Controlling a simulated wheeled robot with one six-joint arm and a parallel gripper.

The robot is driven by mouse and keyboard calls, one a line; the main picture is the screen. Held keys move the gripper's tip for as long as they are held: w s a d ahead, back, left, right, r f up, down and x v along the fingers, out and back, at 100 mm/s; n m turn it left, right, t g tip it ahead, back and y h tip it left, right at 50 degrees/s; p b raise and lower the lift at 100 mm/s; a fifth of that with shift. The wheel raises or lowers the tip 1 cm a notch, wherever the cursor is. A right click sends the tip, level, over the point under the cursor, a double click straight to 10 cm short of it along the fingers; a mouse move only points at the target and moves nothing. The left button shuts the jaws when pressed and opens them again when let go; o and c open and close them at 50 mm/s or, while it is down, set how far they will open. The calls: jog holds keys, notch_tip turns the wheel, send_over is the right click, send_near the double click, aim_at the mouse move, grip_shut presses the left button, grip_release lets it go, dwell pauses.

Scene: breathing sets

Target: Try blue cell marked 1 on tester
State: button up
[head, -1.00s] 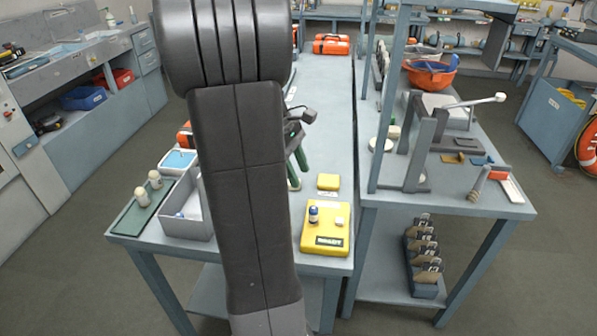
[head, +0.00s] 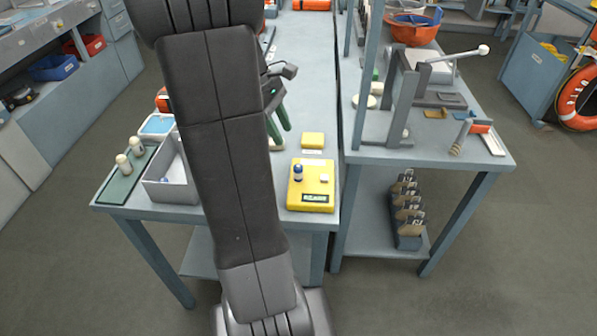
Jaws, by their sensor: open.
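A yellow tester (head: 311,203) lies near the front edge of the middle bench. A small blue cell with a pale top (head: 298,173) stands upright on its left side; any mark on the cell is too small to read. A small white block sits on the tester's right side, and a dark display with unreadable green characters is at its front. My arm hides part of the gripper.
A grey open box (head: 158,187) and a green tray (head: 122,183) with two pale-topped pieces stand left. A small yellow block (head: 313,139) lies behind the tester. A lever press (head: 407,85) stands on the right bench. The bench beyond the yellow block is largely clear.

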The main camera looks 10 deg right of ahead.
grip_shut()
dwell(1.5)
